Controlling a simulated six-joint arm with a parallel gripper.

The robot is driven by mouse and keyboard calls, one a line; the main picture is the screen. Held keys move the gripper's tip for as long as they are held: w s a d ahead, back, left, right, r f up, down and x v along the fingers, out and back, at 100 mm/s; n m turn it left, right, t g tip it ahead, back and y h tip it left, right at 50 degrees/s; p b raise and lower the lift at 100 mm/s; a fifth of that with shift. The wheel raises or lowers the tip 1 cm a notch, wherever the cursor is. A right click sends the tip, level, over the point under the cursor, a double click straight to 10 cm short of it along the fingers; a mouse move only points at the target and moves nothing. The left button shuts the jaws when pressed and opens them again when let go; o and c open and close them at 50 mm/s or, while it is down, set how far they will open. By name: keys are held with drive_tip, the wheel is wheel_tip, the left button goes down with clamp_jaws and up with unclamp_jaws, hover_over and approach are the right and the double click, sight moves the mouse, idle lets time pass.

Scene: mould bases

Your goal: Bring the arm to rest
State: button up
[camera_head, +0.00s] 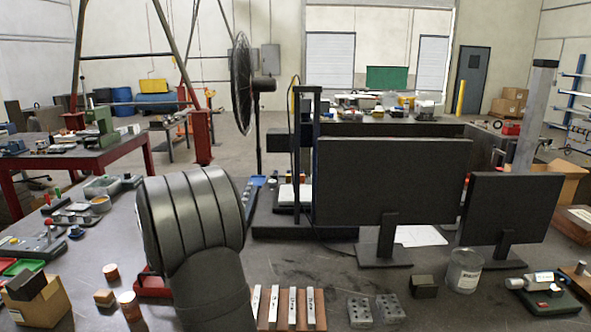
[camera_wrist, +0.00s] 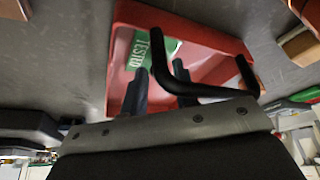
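My gripper (camera_wrist: 160,68) shows in the wrist view with two dark fingers apart and nothing seen held between them. It points toward a red tray (camera_wrist: 212,38) with a green label reading "TESTED" (camera_wrist: 166,47). A black bent bar (camera_wrist: 210,91) crosses in front of the tray, close to the fingers; I cannot tell what it is fixed to. In the head view my arm link fills the left middle and hides the gripper. Part of the red tray (camera_head: 153,284) shows at its left side on the bench.
Two monitors (camera_head: 390,182) (camera_head: 508,210) stand on the bench to the right. Wooden strips with metal pieces (camera_head: 292,309), grey blocks (camera_head: 360,311) and a clear cup (camera_head: 464,270) lie in front. Copper-coloured cylinders (camera_head: 129,305) and a cardboard box (camera_head: 38,305) stand left of my arm.

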drive_tip(key=shift+r, duration=1.6)
